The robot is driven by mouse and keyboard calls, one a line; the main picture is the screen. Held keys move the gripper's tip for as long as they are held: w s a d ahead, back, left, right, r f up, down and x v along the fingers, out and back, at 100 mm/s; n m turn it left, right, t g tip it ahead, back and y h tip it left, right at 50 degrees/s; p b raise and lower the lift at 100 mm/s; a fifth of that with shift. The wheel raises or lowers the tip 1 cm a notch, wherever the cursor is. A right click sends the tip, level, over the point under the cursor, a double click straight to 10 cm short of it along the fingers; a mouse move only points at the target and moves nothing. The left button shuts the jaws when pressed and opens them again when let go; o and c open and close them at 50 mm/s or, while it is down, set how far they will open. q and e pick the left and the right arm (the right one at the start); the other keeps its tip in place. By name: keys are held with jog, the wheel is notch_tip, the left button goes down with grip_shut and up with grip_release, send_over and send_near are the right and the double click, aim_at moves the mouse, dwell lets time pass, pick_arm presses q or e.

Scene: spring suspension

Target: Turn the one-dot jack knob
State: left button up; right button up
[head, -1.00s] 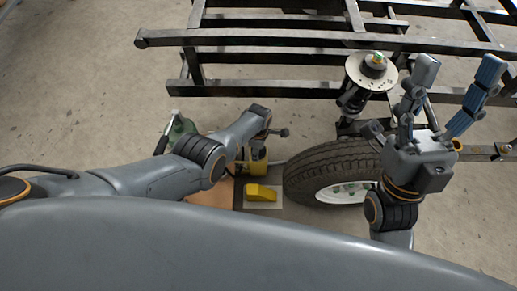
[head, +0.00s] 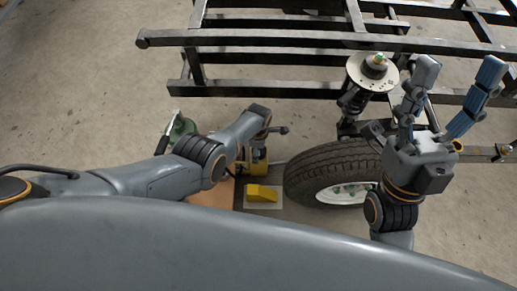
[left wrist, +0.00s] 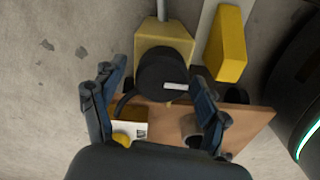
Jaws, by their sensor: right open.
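A yellow jack (left wrist: 160,38) stands on the floor in the left wrist view, with a round black knob (left wrist: 160,78) carrying a single white mark. My left gripper (left wrist: 158,68) is open, with one finger on each side of the knob. The right-hand finger looks close to it, the left-hand one apart; contact cannot be told. In the head view the jack (head: 257,158) is partly hidden by my left arm, which also hides the left fingers. My right gripper (head: 458,66) is open and empty, raised over the wheel's right side.
A yellow block (left wrist: 227,44) lies beside the jack, and a brown board (left wrist: 250,120) lies near it. A tyre (head: 325,165) stands to the right in the head view. A black metal frame (head: 260,40) and a strut with a round plate (head: 372,72) are behind.

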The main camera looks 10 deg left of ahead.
pick_arm(q)
jog(key=shift+d, duration=0.1)
jog(key=shift+r, duration=3.7)
